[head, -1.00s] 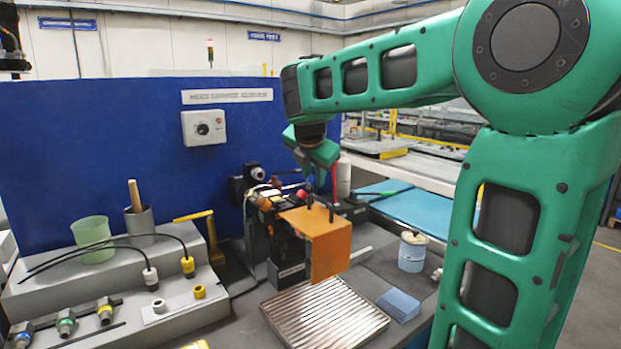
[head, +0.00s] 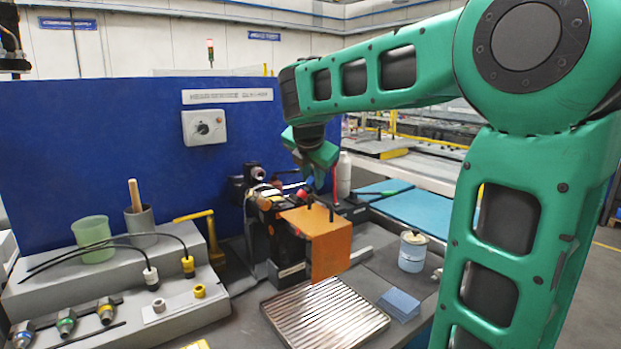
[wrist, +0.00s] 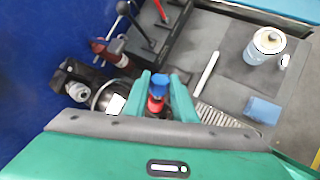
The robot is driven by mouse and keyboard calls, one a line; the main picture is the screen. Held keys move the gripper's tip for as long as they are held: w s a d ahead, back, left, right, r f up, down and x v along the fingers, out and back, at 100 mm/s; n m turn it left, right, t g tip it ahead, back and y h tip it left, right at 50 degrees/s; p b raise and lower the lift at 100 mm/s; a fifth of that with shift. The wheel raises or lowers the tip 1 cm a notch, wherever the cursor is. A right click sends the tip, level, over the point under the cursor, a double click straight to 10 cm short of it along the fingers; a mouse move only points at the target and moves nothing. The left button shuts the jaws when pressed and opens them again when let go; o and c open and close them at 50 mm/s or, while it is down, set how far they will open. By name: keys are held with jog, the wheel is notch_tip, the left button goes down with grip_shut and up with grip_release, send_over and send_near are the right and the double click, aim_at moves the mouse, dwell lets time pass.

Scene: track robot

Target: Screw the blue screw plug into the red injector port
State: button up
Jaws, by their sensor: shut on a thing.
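In the wrist view the blue screw plug (wrist: 160,83) is between the two green fingers of my gripper (wrist: 161,92), which is shut on it. A red part that looks like the red injector port (wrist: 155,106) shows right by the plug, just below it in the picture. I cannot tell whether the plug is seated in it or how deep. In the head view my gripper (head: 316,182) is over the black test fixture behind an orange plate (head: 330,252). The plug and port are mostly hidden there.
A ribbed metal tray (head: 325,315) lies in front of the fixture. A white-and-blue can (head: 412,252) and blue cloths (head: 399,304) are at the right. A grey stepped shelf (head: 95,285) with hoses and a green cup (head: 92,238) is at the left. A blue panel (head: 110,150) stands behind.

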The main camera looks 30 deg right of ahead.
jog(key=shift+a+f, duration=0.55)
jog(key=shift+a, duration=0.05)
jog(key=o, duration=1.1)
jog(key=v, duration=1)
jog(key=shift+s+a+r, duration=0.15)
jog(key=shift+a+r, duration=0.05)
jog(key=shift+r, duration=0.05)
